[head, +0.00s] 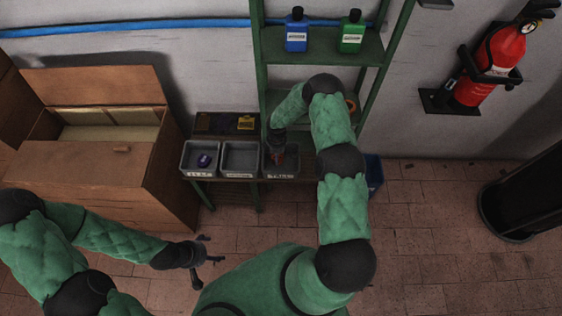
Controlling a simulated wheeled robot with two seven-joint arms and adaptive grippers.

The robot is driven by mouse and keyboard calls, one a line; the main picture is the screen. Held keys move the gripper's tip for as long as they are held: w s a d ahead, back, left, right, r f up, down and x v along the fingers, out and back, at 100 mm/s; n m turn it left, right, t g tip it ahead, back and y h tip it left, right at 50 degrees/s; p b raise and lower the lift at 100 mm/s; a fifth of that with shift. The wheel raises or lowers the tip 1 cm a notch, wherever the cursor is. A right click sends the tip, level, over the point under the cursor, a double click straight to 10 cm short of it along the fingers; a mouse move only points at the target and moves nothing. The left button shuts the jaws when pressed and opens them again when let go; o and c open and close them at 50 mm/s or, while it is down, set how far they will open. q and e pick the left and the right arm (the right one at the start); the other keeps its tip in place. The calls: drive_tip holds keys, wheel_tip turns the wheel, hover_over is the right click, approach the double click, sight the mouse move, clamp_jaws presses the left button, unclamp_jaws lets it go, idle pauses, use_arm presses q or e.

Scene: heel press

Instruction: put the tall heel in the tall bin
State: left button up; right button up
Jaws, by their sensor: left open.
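Three grey bins stand in a row on a bench. The right one (292,168) has a label that seems to read tall. My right gripper (278,158) points down into or just over this bin, and a small reddish patch shows by its fingers. I cannot tell whether it holds a heel, nor whether it is open or shut. The left bin (187,160) holds a small purple thing (204,160), and the middle bin (240,158) looks empty. My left gripper (212,249) is open and empty, low over the floor in front of the bench.
A green shelf (320,47) with a blue bottle (297,30) and a green bottle (352,32) rises behind. The tiled floor at right is largely free.

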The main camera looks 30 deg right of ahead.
sight(281, 160)
drive_tip(key=shift+s+d+f, duration=0.15)
drive_tip(key=shift+d+f, duration=0.45)
drive_tip(key=shift+f, duration=0.1)
drive_tip(key=f, duration=0.1)
drive_tip(key=f+b, duration=0.1)
drive_tip(key=f, duration=0.1)
drive_tip(key=shift+d+f+b, duration=0.25)
drive_tip(key=shift+f+b, duration=0.05)
drive_tip(key=shift+f, duration=0.1)
drive_tip(key=shift+r, duration=0.1)
drive_tip(key=o, duration=1.2)
drive_tip(key=shift+o, duration=0.2)
